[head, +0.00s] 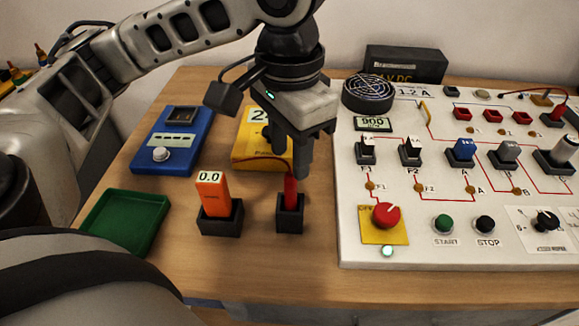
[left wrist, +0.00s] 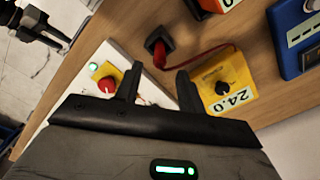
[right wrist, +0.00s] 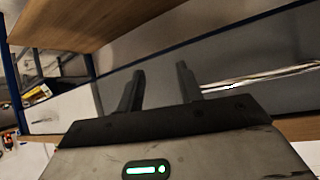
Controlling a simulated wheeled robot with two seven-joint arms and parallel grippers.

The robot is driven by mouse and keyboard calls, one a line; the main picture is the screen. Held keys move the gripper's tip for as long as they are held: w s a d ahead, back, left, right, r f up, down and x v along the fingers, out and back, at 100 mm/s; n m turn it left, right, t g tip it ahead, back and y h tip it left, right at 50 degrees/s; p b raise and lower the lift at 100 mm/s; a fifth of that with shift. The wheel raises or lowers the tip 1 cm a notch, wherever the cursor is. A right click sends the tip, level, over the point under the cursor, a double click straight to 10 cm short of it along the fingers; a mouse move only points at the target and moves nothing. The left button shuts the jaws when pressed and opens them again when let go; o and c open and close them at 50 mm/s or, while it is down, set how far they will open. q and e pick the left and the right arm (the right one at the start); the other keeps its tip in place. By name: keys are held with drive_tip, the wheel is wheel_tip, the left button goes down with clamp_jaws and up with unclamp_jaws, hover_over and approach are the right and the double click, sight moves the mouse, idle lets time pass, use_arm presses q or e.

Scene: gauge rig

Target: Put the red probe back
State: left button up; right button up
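The red probe (head: 290,189) stands upright in a small black holder (head: 290,220) on the wooden table. A thin red lead runs from it to the yellow meter (head: 246,157). My left gripper (head: 299,168) is directly above the probe, pointing down, and partly hides the meter. In the left wrist view my left gripper (left wrist: 158,74) is open, with the red probe (left wrist: 160,56) just beyond and between its fingertips, and nothing held. My right gripper (right wrist: 158,77) is open and empty in the right wrist view; it is not in the head view.
An orange meter (head: 213,193) in a black stand is left of the probe. A green tray (head: 122,222) and a blue device (head: 172,146) lie further left. The white panel (head: 350,251) with switches and a red knob (head: 386,215) is close on the right.

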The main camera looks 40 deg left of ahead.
use_arm(q)
drive_tip(key=shift+r+p, duration=0.3)
drive_tip(key=shift+r, duration=1.75)
